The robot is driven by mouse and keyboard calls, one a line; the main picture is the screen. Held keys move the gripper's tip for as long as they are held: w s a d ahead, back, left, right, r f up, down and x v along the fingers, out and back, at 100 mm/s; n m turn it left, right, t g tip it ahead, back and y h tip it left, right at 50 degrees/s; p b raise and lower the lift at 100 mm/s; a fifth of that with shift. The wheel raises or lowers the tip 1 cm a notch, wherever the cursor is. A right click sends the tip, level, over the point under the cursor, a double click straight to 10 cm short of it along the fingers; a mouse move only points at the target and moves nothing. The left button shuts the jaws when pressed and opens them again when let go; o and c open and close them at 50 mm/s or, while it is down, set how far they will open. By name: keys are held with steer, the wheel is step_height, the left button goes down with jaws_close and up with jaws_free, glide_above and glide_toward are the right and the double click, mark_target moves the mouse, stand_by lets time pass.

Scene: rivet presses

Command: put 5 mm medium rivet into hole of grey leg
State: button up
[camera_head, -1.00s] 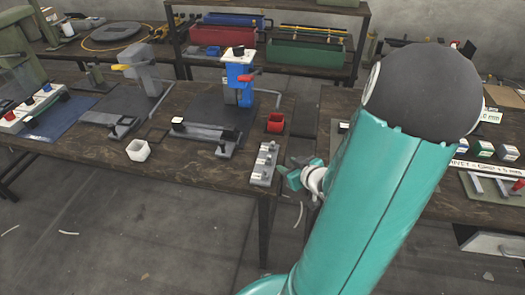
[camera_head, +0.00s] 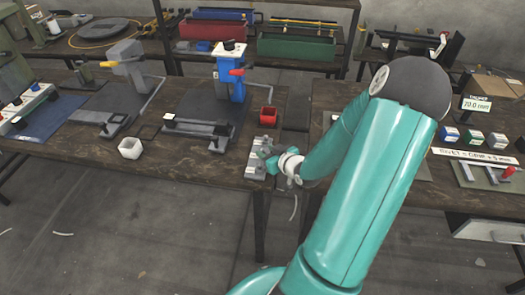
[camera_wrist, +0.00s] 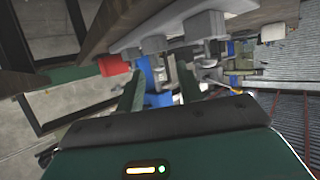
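My gripper (camera_head: 268,158) is over the right end of the left table, at a grey block (camera_head: 256,166) with small raised parts, and hides some of it. In the wrist view my two green fingers (camera_wrist: 158,88) stand apart, with nothing visible held between them. A grey body with small blocks (camera_wrist: 185,38) lies beyond them. I cannot make out the 5 mm medium rivet or the hole of the grey leg in either view. It is too small to tell whether the fingers touch the block.
A right table (camera_head: 325,100) holds small boxes and a sign, with a gap between tables.

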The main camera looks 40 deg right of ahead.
mark_target(262, 149)
steer(key=x, duration=0.3)
steer(key=shift+w+d+f, duration=0.1)
steer(key=shift+w+f, duration=0.05)
jaws_close()
steer(key=shift+r, duration=0.2)
